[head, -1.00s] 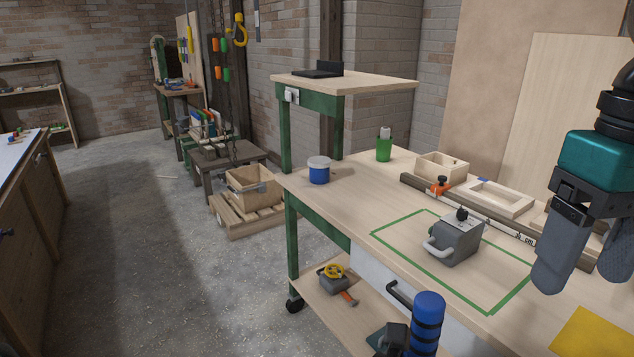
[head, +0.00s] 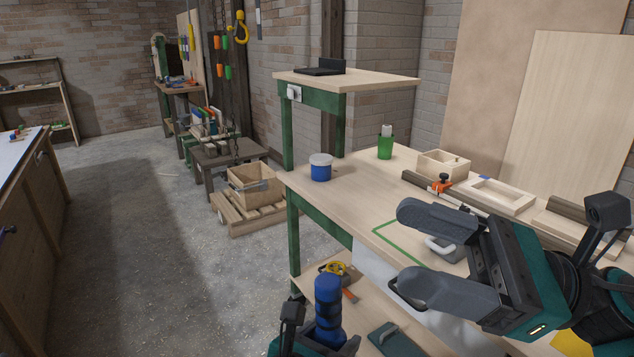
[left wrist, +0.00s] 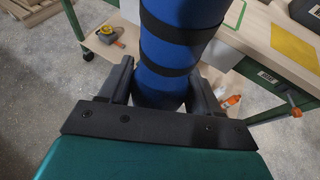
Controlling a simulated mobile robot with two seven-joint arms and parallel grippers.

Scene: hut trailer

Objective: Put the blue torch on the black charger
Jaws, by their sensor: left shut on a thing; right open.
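The blue torch (head: 328,303), with dark bands, stands roughly upright in my left gripper (head: 325,335) at the bottom of the head view. The left wrist view shows the left gripper's fingers (left wrist: 160,85) on both sides of the torch (left wrist: 178,45), shut on it. The black charger (head: 320,71), a flat base with an upright back, sits on the raised shelf at the back of the bench, well away from the torch. My right gripper (head: 402,246) is open and empty over the bench and hides part of it.
A blue pot with a pale lid (head: 320,168) and a green cup (head: 386,147) stand on the workbench below the raised shelf (head: 385,82). A grey block with a handle (head: 442,249) is partly hidden by my right gripper. Open floor (head: 170,260) lies left.

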